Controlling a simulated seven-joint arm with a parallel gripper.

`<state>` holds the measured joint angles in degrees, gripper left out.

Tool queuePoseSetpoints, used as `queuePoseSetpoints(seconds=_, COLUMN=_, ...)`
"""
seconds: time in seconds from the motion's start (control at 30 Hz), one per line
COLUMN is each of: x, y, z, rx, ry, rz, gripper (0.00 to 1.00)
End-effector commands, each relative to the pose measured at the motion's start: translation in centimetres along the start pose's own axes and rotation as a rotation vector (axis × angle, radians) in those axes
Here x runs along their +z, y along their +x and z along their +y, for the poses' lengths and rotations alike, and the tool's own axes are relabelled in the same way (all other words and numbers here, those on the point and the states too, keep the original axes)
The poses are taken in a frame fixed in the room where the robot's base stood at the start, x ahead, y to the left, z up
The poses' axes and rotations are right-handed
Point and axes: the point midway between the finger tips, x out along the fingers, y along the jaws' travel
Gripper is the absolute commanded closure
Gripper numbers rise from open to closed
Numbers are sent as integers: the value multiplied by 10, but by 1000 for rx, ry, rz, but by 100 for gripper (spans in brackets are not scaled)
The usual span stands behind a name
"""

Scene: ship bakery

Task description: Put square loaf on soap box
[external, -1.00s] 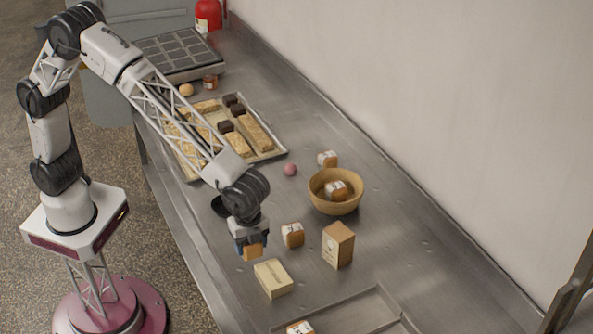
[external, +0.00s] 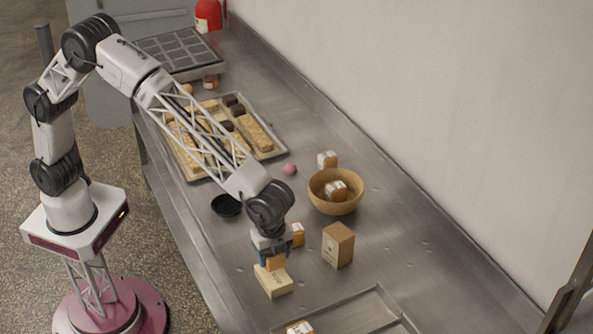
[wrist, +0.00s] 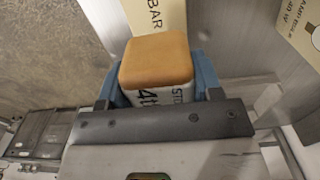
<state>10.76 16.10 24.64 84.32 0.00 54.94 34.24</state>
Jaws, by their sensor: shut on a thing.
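My gripper (external: 271,258) is shut on a small square loaf (external: 276,264) with an orange-brown crust. In the wrist view the loaf (wrist: 157,60) sits between the blue fingers, with a white printed wrapper below its crust. A cream soap box (external: 273,282) lies flat on the counter, right under the held loaf in the external view. The soap box (wrist: 150,16) shows in part beyond the loaf in the wrist view, with the letters "BAR". I cannot tell whether the loaf touches the box.
A tan upright carton (external: 338,246) stands to the right. Another wrapped loaf (external: 297,234) is just behind my gripper. A wooden bowl (external: 334,205) holds a loaf. A black dish (external: 226,205) is at left. A shallow tray (external: 345,312) is at the front.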

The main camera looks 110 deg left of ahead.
Motion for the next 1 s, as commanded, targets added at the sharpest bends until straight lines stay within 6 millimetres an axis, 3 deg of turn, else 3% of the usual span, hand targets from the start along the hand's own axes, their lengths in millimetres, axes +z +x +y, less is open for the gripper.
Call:
queuePoseSetpoints(seconds=0.4, x=0, y=32, z=0, rx=0, ry=0, rz=0, gripper=65)
queuePoseSetpoints(seconds=0.9, x=0, y=38, z=0, rx=0, ry=0, rz=0, gripper=65)
queuePoseSetpoints(seconds=0.93, x=0, y=38, z=0, rx=0, ry=0, rz=0, gripper=36)
queuePoseSetpoints(seconds=1.0, x=0, y=38, z=0, rx=0, ry=0, rz=0, gripper=26)
